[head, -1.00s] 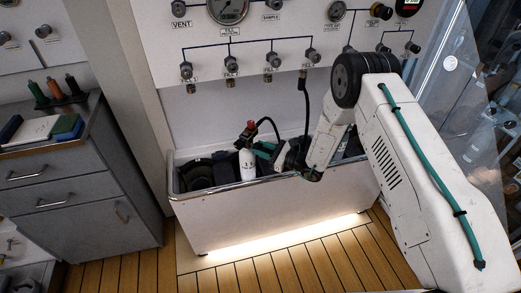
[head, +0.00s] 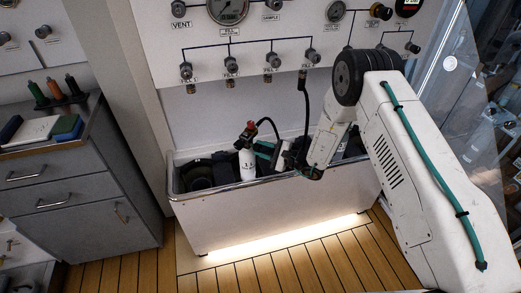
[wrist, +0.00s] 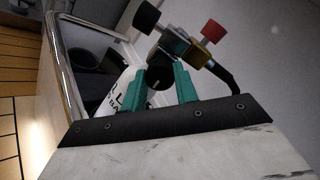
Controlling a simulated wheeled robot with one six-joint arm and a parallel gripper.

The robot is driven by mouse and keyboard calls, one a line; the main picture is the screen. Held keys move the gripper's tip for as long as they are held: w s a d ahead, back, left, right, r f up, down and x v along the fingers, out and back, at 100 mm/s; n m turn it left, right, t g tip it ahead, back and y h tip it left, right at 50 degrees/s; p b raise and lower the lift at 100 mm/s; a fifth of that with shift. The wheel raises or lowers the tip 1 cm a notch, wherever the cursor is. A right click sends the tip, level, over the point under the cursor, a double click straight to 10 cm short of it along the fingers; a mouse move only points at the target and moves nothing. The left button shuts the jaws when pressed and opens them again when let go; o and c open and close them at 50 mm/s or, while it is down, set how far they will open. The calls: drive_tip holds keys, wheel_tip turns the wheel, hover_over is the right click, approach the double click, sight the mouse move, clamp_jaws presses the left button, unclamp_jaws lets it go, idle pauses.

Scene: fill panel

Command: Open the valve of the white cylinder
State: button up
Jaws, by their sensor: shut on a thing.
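The white cylinder (head: 247,165) stands in the white trough, toward its left half. Its top carries a valve with a red knob (wrist: 212,31), a brass fitting (wrist: 202,52) and a black knob (wrist: 146,17). A black hose runs from this fitting. My gripper (wrist: 160,86) comes in from the right at the cylinder's top. Its green fingers stand on both sides of a round black valve knob (wrist: 158,75) and are shut on it. In the wrist view the cylinder's lettered body (wrist: 116,96) is partly hidden by a finger.
The trough (head: 270,215) has a metal rim close below my gripper. Dark gear (head: 198,176) lies in it left of the cylinder. The panel behind carries gauges and several fill fittings (head: 230,68). A grey drawer cabinet (head: 75,195) stands at the left.

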idle(0.3)
drive_tip(key=o, duration=1)
drive_tip(key=shift+c, duration=0.2)
drive_tip(key=v, duration=0.7)
drive_tip(key=shift+s+d, duration=0.25)
drive_tip(key=shift+d, duration=0.05)
